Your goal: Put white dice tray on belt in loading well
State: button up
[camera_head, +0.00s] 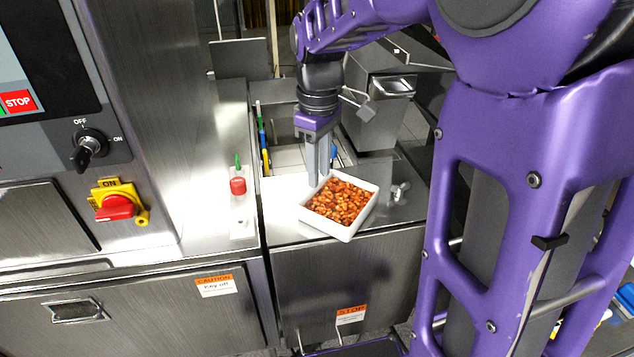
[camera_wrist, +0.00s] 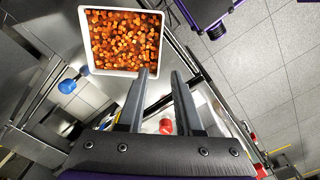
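The white dice tray (camera_head: 356,226) is a square, shallow dish full of orange-brown cubes. In the head view it sits at the front edge of the steel counter, partly overlapping that edge. I cannot tell whether it rests flat. It also shows at the top of the wrist view (camera_wrist: 84,40). My gripper (camera_head: 318,182) points down at the tray's far-left rim. In the wrist view its two fingers (camera_wrist: 160,74) stand apart, with the left tip overlapping the tray's near right corner. Contact is unclear. The loading well (camera_head: 287,158) lies behind the tray, partly hidden by my arm.
A red button (camera_head: 238,186) stands on the ledge left of the well. Yellow and blue strips (camera_head: 263,145) line the well's left side. A wing-shaped metal knob (camera_head: 400,191) is right of the tray. A steel box (camera_head: 376,110) stands behind. The left cabinet has a red-yellow switch (camera_head: 116,206).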

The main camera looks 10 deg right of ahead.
jog(key=shift+o, duration=0.5)
jog(key=shift+r, duration=0.5)
notch_tip(320, 180, up, 4)
jog(key=r+b, duration=0.1)
jog(key=b, duration=0.3)
send_over(322, 212)
jog(key=s+a, duration=0.1)
jog(key=s, duration=0.1)
jog(key=f, duration=0.4)
jog(key=f+b, duration=0.1)
jog(key=f, duration=0.6)
jog(key=shift+s+f, duration=0.25)
jog(key=shift+f, duration=0.1)
jog(key=shift+s+d+f+b, duration=0.15)
jog(key=shift+f+b, duration=0.2)
jog(key=shift+f, duration=1.05)
jog(key=shift+s+f+b, duration=0.15)
jog(key=shift+f+b, duration=0.15)
jog(key=shift+f, duration=1.05)
grip_shut()
